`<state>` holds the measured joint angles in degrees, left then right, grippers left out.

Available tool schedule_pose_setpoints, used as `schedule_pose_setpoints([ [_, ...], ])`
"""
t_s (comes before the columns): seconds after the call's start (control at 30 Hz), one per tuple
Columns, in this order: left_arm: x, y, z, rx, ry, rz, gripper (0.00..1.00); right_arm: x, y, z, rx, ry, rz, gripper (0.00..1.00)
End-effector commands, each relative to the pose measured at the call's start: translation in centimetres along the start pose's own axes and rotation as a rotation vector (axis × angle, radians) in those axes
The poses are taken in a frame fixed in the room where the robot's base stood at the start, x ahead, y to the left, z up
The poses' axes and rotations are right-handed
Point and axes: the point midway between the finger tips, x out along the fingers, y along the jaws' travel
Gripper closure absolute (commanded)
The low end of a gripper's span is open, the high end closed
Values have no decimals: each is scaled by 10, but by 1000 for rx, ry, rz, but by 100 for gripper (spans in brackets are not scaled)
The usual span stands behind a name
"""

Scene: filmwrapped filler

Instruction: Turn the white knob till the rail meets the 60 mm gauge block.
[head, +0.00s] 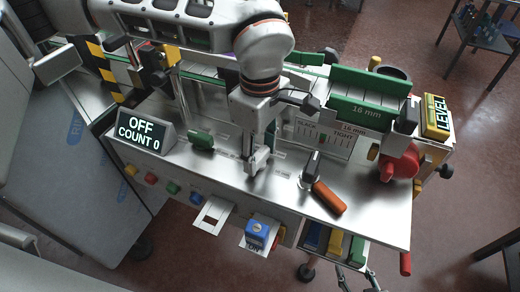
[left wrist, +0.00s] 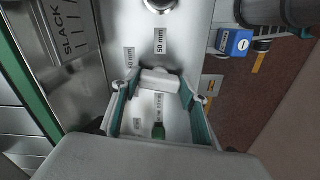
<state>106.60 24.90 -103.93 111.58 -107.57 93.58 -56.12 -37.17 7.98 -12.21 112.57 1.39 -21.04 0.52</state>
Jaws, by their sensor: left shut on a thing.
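My left gripper (head: 258,160) reaches down to the steel deck in the middle of the machine. In the left wrist view its fingers (left wrist: 160,90) are shut on a white bar-shaped knob (left wrist: 160,79), which spans between the fingertips. Labels "50 mm" (left wrist: 160,41) and another mm mark lie on the deck around it. I cannot make out a 60 mm gauge block. My right gripper is not identifiable in view.
A red wheel (head: 397,162) and blue box (head: 257,232) stand near the edges.

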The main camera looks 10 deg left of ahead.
Motion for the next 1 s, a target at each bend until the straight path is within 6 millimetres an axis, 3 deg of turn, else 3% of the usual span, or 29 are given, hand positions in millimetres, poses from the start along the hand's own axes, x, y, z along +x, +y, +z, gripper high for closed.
schedule_pose_setpoints([
  [0.4,-2,0,0,195,0,3,78,-2,1,-6,-1,4,2,60],
  [0.97,-1,0,0,224,0,3,78,-2,1,-2,-1,-3,1,60],
  [1.0,-1,0,0,224,0,3,51,-2,1,-2,-1,-3,1,60],
])
